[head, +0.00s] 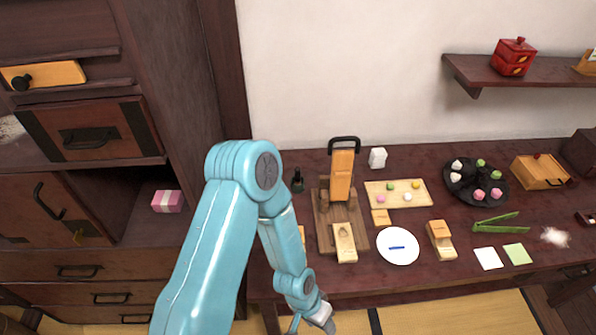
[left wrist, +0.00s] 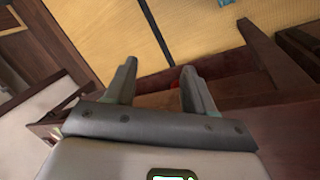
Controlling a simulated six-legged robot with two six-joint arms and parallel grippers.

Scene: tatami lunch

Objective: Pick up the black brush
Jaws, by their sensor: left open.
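A small dark upright thing (head: 297,180) stands at the back left of the dark red table, beside the wooden press; it may be the black brush, but it is too small to be sure. My left gripper (head: 318,318) is low at the table's front edge, well in front of that thing and apart from it. In the left wrist view my left gripper (left wrist: 158,80) shows two spread fingers with nothing between them. No brush shows in that view. My right gripper is not in view.
The wooden press (head: 324,228) stands right of my left arm. A white plate (head: 398,258) with a blue strip, a sweets board (head: 410,184), a black round tray (head: 464,198) and green tongs (head: 497,226) lie further right. A dark cabinet (head: 165,75) stands left.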

